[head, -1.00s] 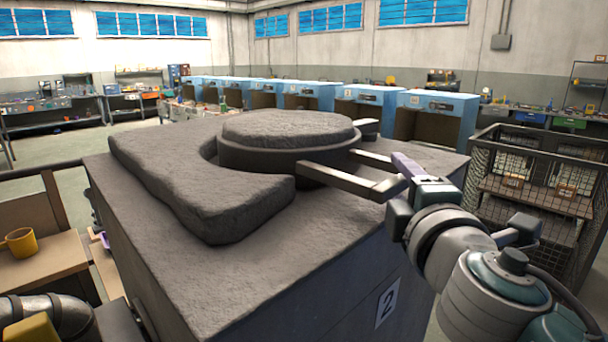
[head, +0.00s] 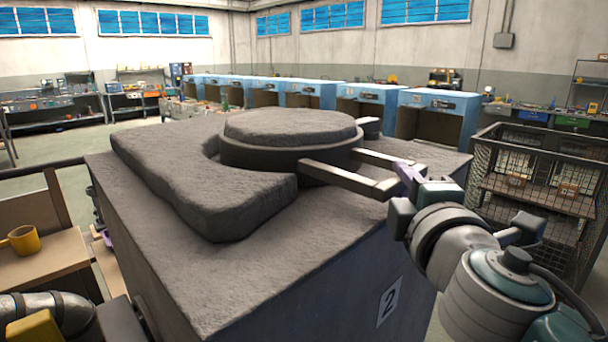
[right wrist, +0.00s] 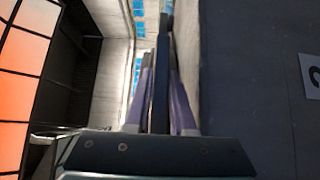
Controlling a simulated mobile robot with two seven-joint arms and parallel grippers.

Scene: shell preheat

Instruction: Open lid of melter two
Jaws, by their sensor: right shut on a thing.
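Melter two is the big grey block (head: 250,270) with a "2" plate (head: 388,302) on its side. Its round grey lid (head: 290,128) lies flat on top, seated in a raised ring. A handle of two bars (head: 345,180) reaches from the lid to the right, towards my right gripper (head: 402,175). In the right wrist view the purple fingers (right wrist: 160,95) close on both sides of a dark handle bar (right wrist: 160,70). The gripper's grip is partly hidden in the head view. My left gripper does not show.
A raised curved grey slab (head: 200,185) lies on the melter top beside the lid. A wire mesh cage (head: 535,190) stands close on the right. A wooden shelf with a yellow mug (head: 22,240) is at left. Blue machines (head: 435,115) line the back.

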